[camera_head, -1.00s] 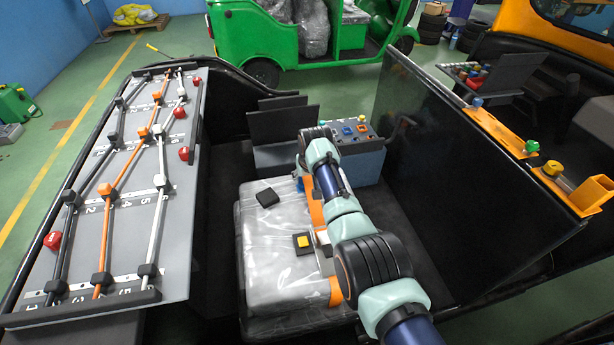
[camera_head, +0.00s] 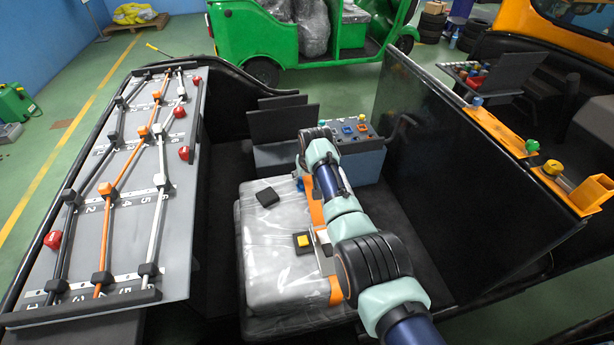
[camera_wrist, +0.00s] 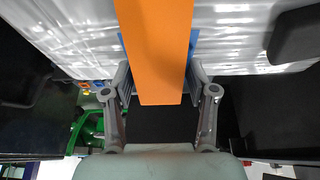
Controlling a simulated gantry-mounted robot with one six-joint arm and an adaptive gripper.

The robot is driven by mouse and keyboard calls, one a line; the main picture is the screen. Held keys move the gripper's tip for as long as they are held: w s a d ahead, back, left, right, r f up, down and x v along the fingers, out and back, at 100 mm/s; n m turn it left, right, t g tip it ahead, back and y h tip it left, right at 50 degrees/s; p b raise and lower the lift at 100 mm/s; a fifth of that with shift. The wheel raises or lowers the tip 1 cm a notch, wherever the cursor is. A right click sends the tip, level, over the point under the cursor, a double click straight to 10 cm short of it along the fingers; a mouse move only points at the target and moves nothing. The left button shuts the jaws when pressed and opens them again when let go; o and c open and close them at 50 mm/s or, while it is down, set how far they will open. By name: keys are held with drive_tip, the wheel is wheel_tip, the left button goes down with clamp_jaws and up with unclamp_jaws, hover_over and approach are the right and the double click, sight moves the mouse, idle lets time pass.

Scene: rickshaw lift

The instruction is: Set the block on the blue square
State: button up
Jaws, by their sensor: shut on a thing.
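The orange block (camera_wrist: 155,45) is between the fingers of my gripper (camera_wrist: 160,78) in the wrist view, and the gripper is shut on it. Parts of the blue square (camera_wrist: 194,45) show on both sides of the block, on the clear-wrapped grey seat (camera_wrist: 240,40). The block covers the middle of the square. I cannot tell whether its underside touches the square. In the head view, an orange piece (camera_head: 316,205) shows beside my arm with a bit of blue (camera_head: 299,184) near it. My arm hides the gripper there.
A black block (camera_head: 267,198) and a yellow-topped black piece (camera_head: 304,241) lie on the wrapped seat. A control box (camera_head: 357,133) stands behind. A tall dark panel (camera_head: 450,150) rises to the right. A sloped board (camera_head: 130,190) with rods is at left.

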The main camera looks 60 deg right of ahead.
drive_tip(key=o, duration=1.2)
drive_tip(key=shift+o, duration=0.2)
drive_tip(key=shift+f, duration=0.1)
drive_tip(key=shift+o, duration=1.2)
wheel_tip(320, 180, up, 8)
drive_tip(key=p, duration=0.7)
